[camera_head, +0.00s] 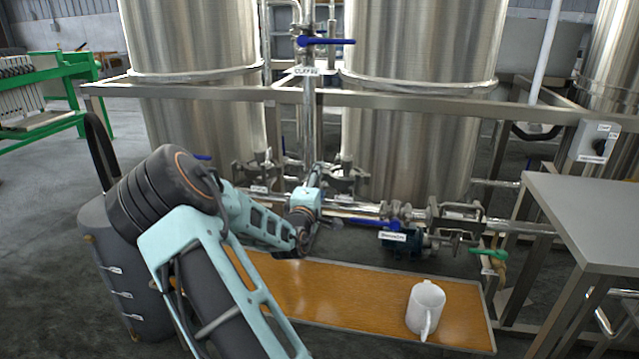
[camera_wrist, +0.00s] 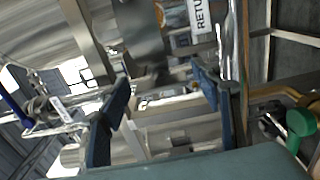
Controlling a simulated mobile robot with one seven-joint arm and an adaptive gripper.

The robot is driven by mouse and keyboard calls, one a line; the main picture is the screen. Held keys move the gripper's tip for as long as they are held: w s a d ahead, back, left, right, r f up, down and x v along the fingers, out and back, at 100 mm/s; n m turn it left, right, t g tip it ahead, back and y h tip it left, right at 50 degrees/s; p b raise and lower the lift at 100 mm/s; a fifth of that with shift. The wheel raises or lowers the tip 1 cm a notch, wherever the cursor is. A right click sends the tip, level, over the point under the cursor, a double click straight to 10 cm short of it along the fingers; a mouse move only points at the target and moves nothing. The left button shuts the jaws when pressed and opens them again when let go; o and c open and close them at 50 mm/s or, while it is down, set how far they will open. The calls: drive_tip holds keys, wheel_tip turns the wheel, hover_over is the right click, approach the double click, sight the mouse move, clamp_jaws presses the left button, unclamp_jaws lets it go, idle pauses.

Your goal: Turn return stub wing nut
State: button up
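The RETURN label (camera_wrist: 201,17), partly cut off, shows at the top of the wrist view, just beyond my gripper. I cannot make out the return stub wing nut for sure in either view. My gripper (camera_wrist: 160,77) has its two dark blue fingers spread wide apart, with no held object visible between them.
A blue-handled valve (camera_head: 362,222), a pump (camera_head: 404,240) and a green handle (camera_head: 490,254) lie along the low pipe. A steel rail (camera_head: 220,92) crosses above; a grey table (camera_head: 590,205) stands right.

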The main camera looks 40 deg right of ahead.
drive_tip(key=shift+a, duration=0.1)
drive_tip(key=v, duration=1.1)
drive_tip(key=shift+s+a, duration=0.25)
drive_tip(key=shift+s, duration=0.1)
drive_tip(key=shift+r, duration=0.1)
